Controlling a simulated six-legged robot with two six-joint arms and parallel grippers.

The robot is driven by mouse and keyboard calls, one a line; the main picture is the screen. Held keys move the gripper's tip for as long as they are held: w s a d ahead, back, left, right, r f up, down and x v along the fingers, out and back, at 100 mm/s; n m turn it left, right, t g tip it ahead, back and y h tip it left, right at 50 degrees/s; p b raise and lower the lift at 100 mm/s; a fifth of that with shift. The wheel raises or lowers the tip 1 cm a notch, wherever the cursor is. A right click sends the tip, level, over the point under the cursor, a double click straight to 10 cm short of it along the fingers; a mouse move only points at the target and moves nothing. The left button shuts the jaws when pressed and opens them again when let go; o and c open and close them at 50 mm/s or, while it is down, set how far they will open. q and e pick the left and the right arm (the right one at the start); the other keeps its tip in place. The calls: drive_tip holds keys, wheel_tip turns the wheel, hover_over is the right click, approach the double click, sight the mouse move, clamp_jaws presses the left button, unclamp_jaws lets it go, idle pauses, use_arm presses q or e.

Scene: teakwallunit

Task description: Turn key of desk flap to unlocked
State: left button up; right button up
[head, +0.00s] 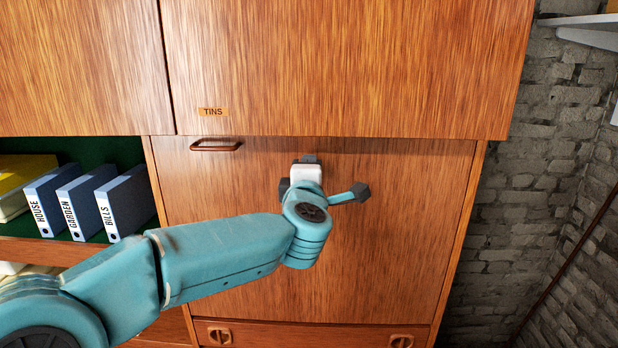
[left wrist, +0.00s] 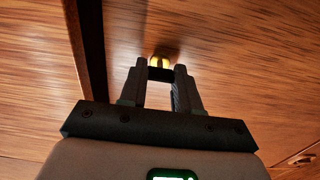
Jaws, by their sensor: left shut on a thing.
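The desk flap (head: 400,235) is a large closed upright wood panel below the upper cupboard in the head view. The key (left wrist: 160,63) shows as a small yellow, brass-like piece against the flap's face in the left wrist view. My left gripper (left wrist: 160,72) points at the flap and is shut on the key, with a fingertip on each side of it. In the head view my left gripper (head: 309,158) is at the flap's upper middle, and it hides the key and lock there. The key's turn angle cannot be told. My right gripper is not in view.
A bar handle (head: 215,146) sits at the flap's upper left. The upper cupboard (head: 340,70), labelled TINS, overhangs the flap. An open shelf with blue binders (head: 88,204) is at left. A drawer (head: 310,334) lies below. A brick wall (head: 535,200) stands at right.

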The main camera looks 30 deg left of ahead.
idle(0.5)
use_arm(q)
drive_tip(key=o, duration=1.1)
drive_tip(key=shift+c, duration=0.2)
drive_tip(key=v, duration=1.6)
drive_tip(key=shift+s, duration=0.25)
